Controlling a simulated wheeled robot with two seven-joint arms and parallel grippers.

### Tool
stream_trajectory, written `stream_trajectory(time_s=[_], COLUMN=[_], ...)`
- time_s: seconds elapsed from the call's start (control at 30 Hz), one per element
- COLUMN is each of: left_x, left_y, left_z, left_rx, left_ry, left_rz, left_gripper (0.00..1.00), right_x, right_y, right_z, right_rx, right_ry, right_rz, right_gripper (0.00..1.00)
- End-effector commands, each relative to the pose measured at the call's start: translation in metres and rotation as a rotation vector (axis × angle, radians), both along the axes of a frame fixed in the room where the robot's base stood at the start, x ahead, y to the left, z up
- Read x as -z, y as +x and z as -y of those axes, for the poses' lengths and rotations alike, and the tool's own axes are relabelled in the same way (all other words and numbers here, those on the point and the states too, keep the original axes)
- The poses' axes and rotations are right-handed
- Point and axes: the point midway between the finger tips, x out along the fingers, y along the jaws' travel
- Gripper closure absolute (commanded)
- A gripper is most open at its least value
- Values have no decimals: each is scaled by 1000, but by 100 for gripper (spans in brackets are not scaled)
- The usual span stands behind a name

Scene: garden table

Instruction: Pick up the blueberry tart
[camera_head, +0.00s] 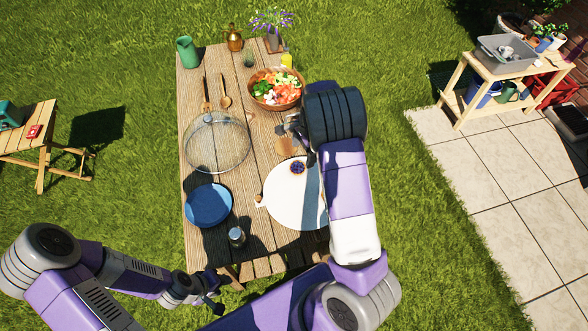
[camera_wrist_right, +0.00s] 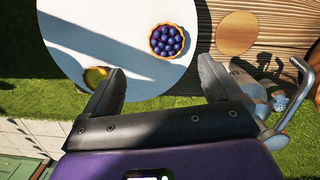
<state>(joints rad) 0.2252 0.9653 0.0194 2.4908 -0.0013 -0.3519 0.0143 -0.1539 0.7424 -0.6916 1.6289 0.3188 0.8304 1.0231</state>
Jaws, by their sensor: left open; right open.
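The blueberry tart (camera_head: 298,167) sits on the round white board (camera_head: 283,205), near its far edge. In the right wrist view the tart (camera_wrist_right: 167,41) has a golden crust filled with dark blueberries, and a second, yellowish tart (camera_wrist_right: 94,77) is partly hidden behind one finger. My right gripper (camera_wrist_right: 160,82) is open and empty, with the blueberry tart beyond its fingertips, apart from them. In the head view my right arm covers part of the board. My left gripper (camera_head: 212,301) is open and empty at the table's near edge, away from the tart.
A wooden disc (camera_wrist_right: 236,33) lies beside the board. A salad bowl (camera_head: 276,89), a mesh dome (camera_head: 217,143), blue plates (camera_head: 208,205) and a shaker (camera_head: 237,236) stand on the wooden table. A pale vessel with a metal handle (camera_wrist_right: 280,132) is close to my right gripper.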

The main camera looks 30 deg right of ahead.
Motion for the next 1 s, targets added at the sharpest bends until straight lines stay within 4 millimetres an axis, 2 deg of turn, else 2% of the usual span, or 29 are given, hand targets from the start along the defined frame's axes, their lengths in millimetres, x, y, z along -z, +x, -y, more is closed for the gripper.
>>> stream_trajectory(time_s=[0.03, 0.1, 0.37, 0.7, 0.8, 1.0], left_x=[11, 16, 18, 21, 22, 22], left_y=[0, 0, 0, 0, 0, 0], left_z=[0, 0, 0, 0, 0, 0], left_rx=[0, 1, 1, 1, 1, 1], left_ry=[0, 0, 0, 0, 0, 0], left_rz=[1, 1, 1, 1, 1, 1], left_gripper=[57, 57, 57, 57, 57, 57], right_x=[10, 14, 35, 81, 88, 89], right_y=[1, 1, 1, 4, 4, 5], right_z=[0, 0, -2, -11, -12, -12], right_rx=[2, 4, 6, 6, 5, 4], right_ry=[0, 0, 0, 0, 0, 1], right_rz=[1, 2, -2, -1, -1, 2], right_gripper=[9, 9, 9, 9, 9, 9])
